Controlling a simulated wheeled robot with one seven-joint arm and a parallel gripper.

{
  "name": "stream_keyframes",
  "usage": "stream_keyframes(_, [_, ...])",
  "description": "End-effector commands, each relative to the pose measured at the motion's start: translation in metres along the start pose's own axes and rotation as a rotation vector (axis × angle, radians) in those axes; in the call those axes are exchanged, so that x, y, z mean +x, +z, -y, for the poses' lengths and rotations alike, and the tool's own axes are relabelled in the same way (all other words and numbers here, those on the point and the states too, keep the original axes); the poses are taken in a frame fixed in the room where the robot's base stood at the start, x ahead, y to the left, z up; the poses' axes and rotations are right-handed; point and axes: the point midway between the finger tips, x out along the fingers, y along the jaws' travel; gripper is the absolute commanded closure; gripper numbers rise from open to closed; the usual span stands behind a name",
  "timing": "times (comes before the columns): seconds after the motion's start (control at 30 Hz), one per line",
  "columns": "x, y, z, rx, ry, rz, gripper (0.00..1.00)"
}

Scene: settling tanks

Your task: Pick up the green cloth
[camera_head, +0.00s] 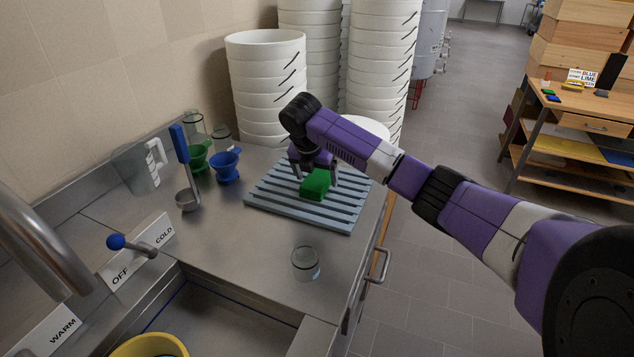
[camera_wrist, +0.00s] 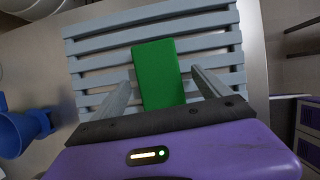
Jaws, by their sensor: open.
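The green cloth (camera_head: 315,185) is a small folded block lying on a blue-grey slatted rack (camera_head: 268,203) on the steel counter. In the wrist view the cloth (camera_wrist: 157,72) lies lengthwise between my two fingers, with a gap on each side. My gripper (camera_head: 318,179) is open and sits low over the rack, with the fingers pointing down beside the cloth. In the wrist view my gripper (camera_wrist: 165,88) shows one finger left and one right of the cloth. I cannot tell whether the fingertips touch the rack.
Blue (camera_head: 226,167) and green (camera_head: 197,157) funnels, a ladle (camera_head: 187,199) and a clear jug (camera_head: 137,168) stand left of the rack. A glass jar (camera_head: 305,262) stands in front. White bucket stacks (camera_head: 268,90) rise behind. A sink with a yellow bowl (camera_head: 150,345) is at the front.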

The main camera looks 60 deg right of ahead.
Motion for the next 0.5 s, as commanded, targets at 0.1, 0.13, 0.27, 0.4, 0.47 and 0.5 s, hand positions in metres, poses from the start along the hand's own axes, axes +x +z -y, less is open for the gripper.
stream_keyframes(0.1, [0.0029, 0.0001, -0.0002, 0.000, 0.001, 0.001, 0.13])
stream_keyframes(0.13, [0.0030, 0.0001, -0.0002, 0.000, 0.001, 0.001, 0.13])
stream_keyframes(0.27, [0.0028, 0.0001, -0.0002, 0.000, 0.001, 0.001, 0.15])
stream_keyframes(0.4, [0.0026, 0.0001, -0.0002, 0.000, 0.001, 0.001, 0.42])
stream_keyframes(0.47, [0.0026, 0.0001, -0.0002, 0.000, 0.001, 0.001, 0.54])
stream_keyframes(0.5, [0.0026, 0.0001, -0.0002, 0.001, 0.001, 0.001, 0.62])
